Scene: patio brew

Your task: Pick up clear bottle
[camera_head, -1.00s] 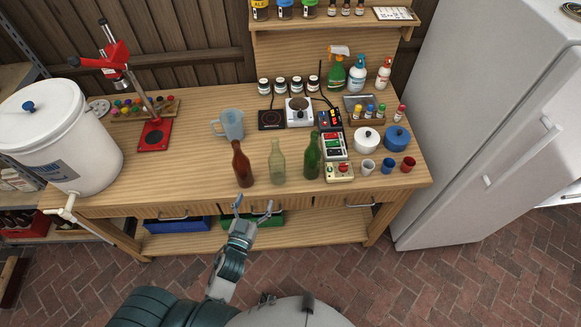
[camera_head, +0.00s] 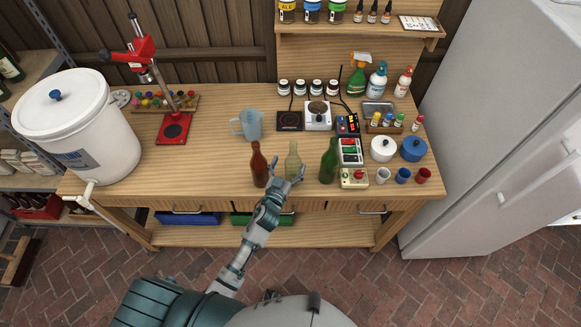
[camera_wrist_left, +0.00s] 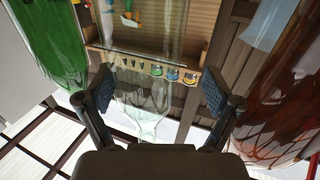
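The clear bottle (camera_head: 293,160) stands upright on the wooden workbench, between a brown bottle (camera_head: 258,165) and a green bottle (camera_head: 328,161). My left gripper (camera_head: 288,172) is at the clear bottle's front side, its fingers spread. In the left wrist view the clear bottle (camera_wrist_left: 145,95) lies between the two open finger pads (camera_wrist_left: 158,92), with gaps visible at both sides. The green bottle (camera_wrist_left: 52,45) and the brown bottle (camera_wrist_left: 285,90) flank the gripper there. My right gripper does not show.
A blue-tinted jug (camera_head: 251,125) stands behind the brown bottle. A red-buttoned box (camera_head: 354,178) and small cups (camera_head: 403,175) sit right of the green bottle. A white bucket (camera_head: 80,125) and a red capping press (camera_head: 172,128) stand at left. The bench's front left is clear.

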